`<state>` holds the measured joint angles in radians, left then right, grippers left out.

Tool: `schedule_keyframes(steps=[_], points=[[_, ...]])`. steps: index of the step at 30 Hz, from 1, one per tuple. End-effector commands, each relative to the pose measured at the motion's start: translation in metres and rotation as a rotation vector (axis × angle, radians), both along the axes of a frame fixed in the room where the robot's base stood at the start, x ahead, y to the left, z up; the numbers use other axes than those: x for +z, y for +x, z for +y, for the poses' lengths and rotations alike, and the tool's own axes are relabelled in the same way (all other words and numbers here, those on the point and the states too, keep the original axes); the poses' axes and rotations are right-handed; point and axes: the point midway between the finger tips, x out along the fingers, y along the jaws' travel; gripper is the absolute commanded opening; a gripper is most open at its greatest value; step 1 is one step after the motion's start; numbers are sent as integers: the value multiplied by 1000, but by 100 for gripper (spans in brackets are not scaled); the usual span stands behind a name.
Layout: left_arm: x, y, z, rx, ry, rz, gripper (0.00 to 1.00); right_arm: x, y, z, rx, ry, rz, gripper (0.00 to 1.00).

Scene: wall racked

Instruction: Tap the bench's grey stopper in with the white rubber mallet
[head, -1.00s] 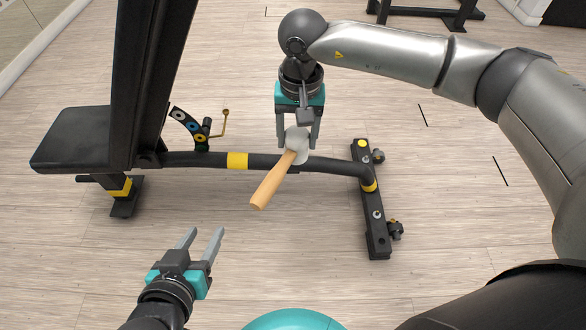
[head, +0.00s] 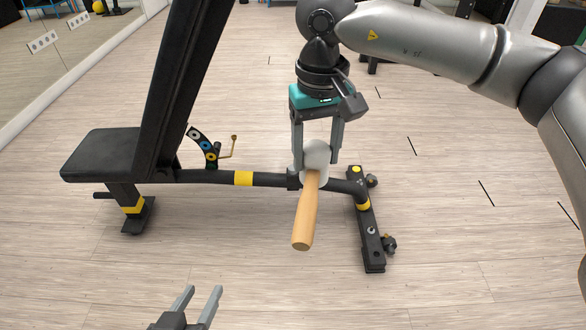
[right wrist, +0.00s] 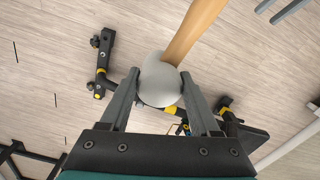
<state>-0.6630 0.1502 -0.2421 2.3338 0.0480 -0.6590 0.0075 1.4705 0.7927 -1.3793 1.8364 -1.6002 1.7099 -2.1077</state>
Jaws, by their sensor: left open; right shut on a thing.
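The white rubber mallet has a white head (head: 316,150) and a light wooden handle (head: 305,220). My right gripper (head: 317,168) is shut on the head, which also shows between its fingers in the right wrist view (right wrist: 160,80). The handle points down towards me in the head view. The mallet appears over the right part of the bench's bar (head: 270,180); its height above it is unclear. A small grey round piece, likely the grey stopper (head: 371,230), sits on the bench's right foot bar (head: 373,255). How far it stands out is unclear. My left gripper (head: 203,292) is open and empty at the bottom.
The bench's dark seat (head: 110,155) and tall back pad (head: 185,90) stand at the left. A yellow disc (head: 357,168) and black knobs (head: 388,243) are on the foot bar. The wooden floor (head: 460,250) to its right is clear.

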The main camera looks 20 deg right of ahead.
Motion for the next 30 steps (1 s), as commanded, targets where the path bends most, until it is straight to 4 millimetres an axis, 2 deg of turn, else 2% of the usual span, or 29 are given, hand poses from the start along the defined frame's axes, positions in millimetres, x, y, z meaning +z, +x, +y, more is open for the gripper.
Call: schedule_keyframes(steps=[10,24,30], points=[[3,0,0,0,0,0,50,5,1,0,-2,2,-2,0],[36,0,0,0,0,0,50,49,1,0,-2,2,-2,0],[36,0,0,0,0,0,50,51,1,0,-2,2,-2,0]])
